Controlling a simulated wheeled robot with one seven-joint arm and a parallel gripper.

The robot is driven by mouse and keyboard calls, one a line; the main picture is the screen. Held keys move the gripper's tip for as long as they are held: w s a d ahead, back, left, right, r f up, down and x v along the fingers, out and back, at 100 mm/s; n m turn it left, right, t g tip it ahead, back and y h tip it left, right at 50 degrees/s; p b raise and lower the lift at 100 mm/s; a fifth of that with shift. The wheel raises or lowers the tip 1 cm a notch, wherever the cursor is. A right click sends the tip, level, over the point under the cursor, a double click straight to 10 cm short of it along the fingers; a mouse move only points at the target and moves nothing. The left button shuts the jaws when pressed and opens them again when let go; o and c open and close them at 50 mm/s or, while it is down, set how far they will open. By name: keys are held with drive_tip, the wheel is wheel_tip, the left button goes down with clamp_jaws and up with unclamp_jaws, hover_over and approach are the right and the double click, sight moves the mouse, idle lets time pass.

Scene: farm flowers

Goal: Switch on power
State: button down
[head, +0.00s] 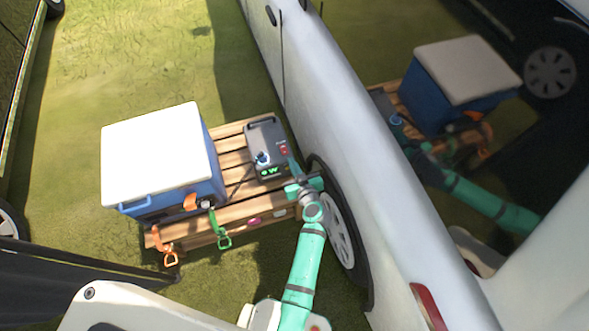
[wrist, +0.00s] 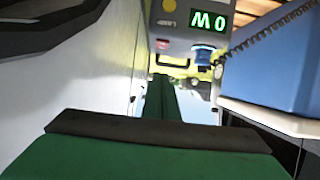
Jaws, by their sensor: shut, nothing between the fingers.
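A grey power station (head: 262,134) stands on a wooden pallet beside a white vehicle. Its lit green display (head: 270,172) reads 0 W; in the wrist view the display (wrist: 208,21) appears upside down. A red switch (head: 284,149) is on its right side in the head view. A blue plug (head: 262,158) sits at its front, and this plug (wrist: 204,58) also shows in the wrist view. My gripper (head: 293,166) is shut and empty, close to the station's front right. In the wrist view its green fingers (wrist: 160,88) point toward the panel; contact cannot be told.
A blue cooler with a white lid (head: 160,145) stands left of the station on the pallet (head: 232,158). Orange and green straps (head: 222,235) hang at the front. The white vehicle (head: 330,110) and its wheel (head: 338,230) stand close on the right. Grass is open behind.

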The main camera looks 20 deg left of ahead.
drive_tip(key=v, duration=0.2)
drive_tip(key=shift+s+d+f, duration=0.15)
drive_tip(key=shift+s+d, duration=0.15)
drive_tip(key=shift+s, duration=0.05)
drive_tip(key=shift+a, duration=0.1)
drive_tip(key=s+d+r+m+t+h, duration=0.1)
drive_tip(key=s+d+m+h, duration=0.3)
drive_tip(key=s, duration=0.6)
drive_tip(key=s+d+m+h, duration=0.1)
drive_tip(key=s+d+h, duration=0.1)
drive_tip(key=s+d, duration=0.55)
drive_tip(key=s+d+r+m+t+h, duration=0.2)
drive_tip(key=s+r+t, duration=0.1)
drive_tip(key=s+r, duration=1.3)
wheel_tip(320, 180, up, 5)
drive_tip(key=shift+s+d, duration=0.35)
drive_tip(key=shift+s, duration=0.05)
